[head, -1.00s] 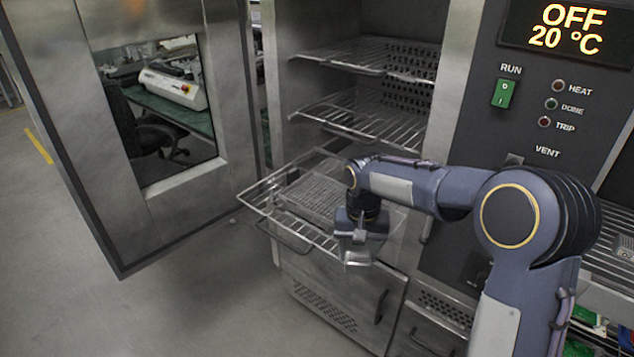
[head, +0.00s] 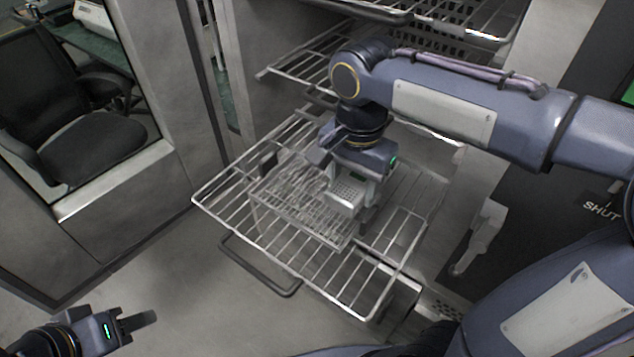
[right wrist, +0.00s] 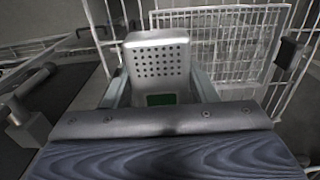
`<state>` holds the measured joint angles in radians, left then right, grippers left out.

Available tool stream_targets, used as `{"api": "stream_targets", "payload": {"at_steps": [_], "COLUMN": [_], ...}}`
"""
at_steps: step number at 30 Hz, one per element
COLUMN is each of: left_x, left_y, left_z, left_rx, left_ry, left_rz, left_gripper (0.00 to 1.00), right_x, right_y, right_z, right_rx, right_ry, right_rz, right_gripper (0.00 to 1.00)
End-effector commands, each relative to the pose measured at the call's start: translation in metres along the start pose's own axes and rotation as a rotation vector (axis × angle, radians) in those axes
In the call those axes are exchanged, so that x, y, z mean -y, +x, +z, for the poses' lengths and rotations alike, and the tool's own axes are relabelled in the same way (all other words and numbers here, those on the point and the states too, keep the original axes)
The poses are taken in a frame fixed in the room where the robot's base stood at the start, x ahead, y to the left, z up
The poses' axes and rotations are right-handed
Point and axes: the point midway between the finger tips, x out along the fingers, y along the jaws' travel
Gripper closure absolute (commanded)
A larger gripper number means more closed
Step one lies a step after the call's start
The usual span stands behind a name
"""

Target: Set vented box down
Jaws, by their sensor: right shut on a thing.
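The vented box (head: 345,194) is a small silver box with rows of round holes and a green patch. My right gripper (head: 354,182) is shut on it, above the pulled-out wire shelf (head: 215,198). The box also shows in the right wrist view (right wrist: 158,62), between the two fingers. In the head view it overlaps the right side of a wire mesh basket (head: 295,208) on the shelf. I cannot tell whether the box touches basket or shelf. My left gripper (head: 135,323) is at the lower left, away from the shelf; its jaw opening is unclear.
The basket's mesh (right wrist: 225,50) stands behind and right of the box in the right wrist view. Further wire shelves (head: 310,65) sit above inside the chamber. The open steel door (head: 165,130) stands at left. Bare shelf wires show right of the basket.

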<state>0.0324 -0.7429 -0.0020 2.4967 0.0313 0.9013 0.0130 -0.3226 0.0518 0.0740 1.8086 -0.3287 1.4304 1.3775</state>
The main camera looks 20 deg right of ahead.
Motion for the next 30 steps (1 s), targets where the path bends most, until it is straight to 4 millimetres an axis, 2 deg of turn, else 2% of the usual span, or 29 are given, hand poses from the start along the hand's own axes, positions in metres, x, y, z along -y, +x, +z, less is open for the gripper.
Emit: {"api": "stream_targets", "payload": {"at_steps": [7,12,23,27,30], "left_x": [-0.002,-0.002,-0.002,-0.001,-0.001], "left_y": [-0.005,-0.004,-0.005,-0.003,-0.003], "left_z": [-0.003,-0.002,-0.003,-0.002,-0.002], "left_rx": [0.000,0.000,0.000,0.000,0.000], "left_ry": [0.000,0.000,0.000,0.000,0.000], "left_rz": [0.000,0.000,0.000,0.000,0.000], "left_gripper": [0.64,0.64,0.64,0.64,0.64], "right_x": [0.060,0.084,0.108,0.106,0.106], "right_y": [0.028,0.060,0.092,0.112,0.118], "right_z": [-0.022,-0.031,-0.040,-0.040,-0.040], "right_rx": [0.002,0.002,0.001,0.000,0.000], "right_ry": [-0.001,-0.001,0.000,-0.002,-0.002], "right_rz": [0.004,0.004,0.001,0.002,0.000], "right_gripper": [0.73,0.73,0.73,0.73,0.73]}}
